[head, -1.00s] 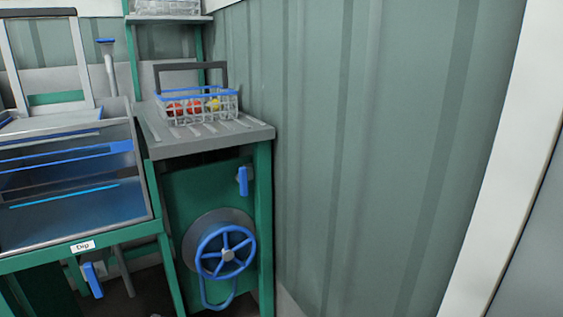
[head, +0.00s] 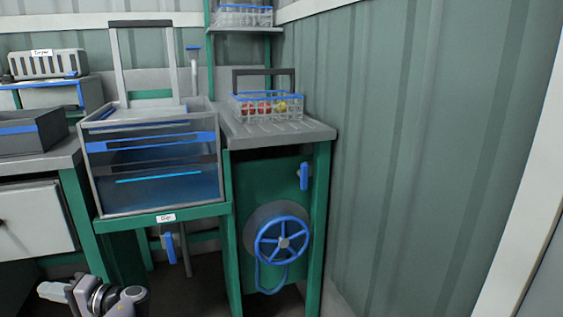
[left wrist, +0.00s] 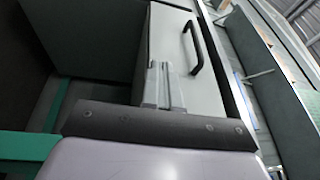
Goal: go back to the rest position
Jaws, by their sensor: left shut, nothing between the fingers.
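My left gripper (head: 52,291) is low at the bottom left of the head view, below the bench, with part of my arm beside it. In the left wrist view its two fingers (left wrist: 163,86) are together with nothing between them. They show in front of a white drawer front (left wrist: 185,55) with a black handle. I cannot tell the exact gap to the drawer. My right gripper is in neither view.
A clear-sided dip tank (head: 150,208) stands on a green frame. Right of it, a wire basket (head: 262,117) with red and yellow tomatoes rests on a grey draining top (head: 312,132). Below is a blue handwheel (head: 282,243). A corrugated wall (head: 410,150) closes the right side.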

